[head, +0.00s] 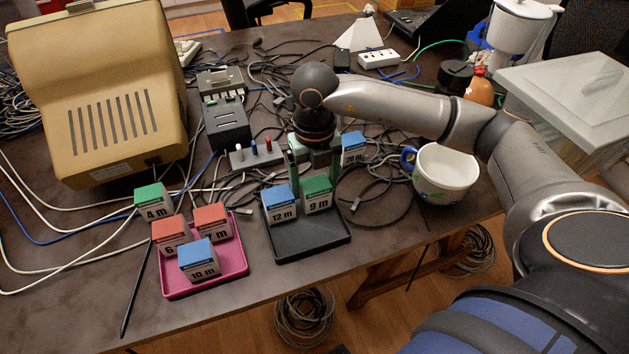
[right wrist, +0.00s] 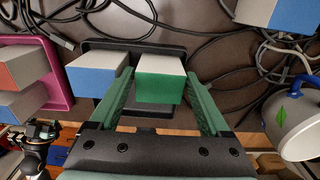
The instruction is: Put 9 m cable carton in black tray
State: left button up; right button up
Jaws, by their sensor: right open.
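The 9 m carton (head: 318,194), green on top with a pale labelled front, sits in the black tray (head: 312,243) on its right side. It also shows in the right wrist view (right wrist: 160,82). My right gripper (head: 313,170) is over the tray's back right part. Its green fingers are open, one on each side of the 9 m carton; in the right wrist view the gripper (right wrist: 160,105) shows gaps beside the carton. The blue-topped 12 m carton (head: 280,205) stands in the tray to its left. My left gripper is out of view.
A pink tray (head: 240,262) holds several cartons, with the 4 m carton (head: 153,203) behind it. Another blue-topped carton (head: 353,148) stands behind my gripper. A mug (head: 445,173) is at right. Cables cover much of the table. The black tray's front is bare.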

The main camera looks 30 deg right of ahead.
aim_at(315, 182)
notch_tip(315, 182, up, 12)
jog(key=p, duration=0.1)
jog(key=shift+f, duration=0.15)
dwell(0.6)
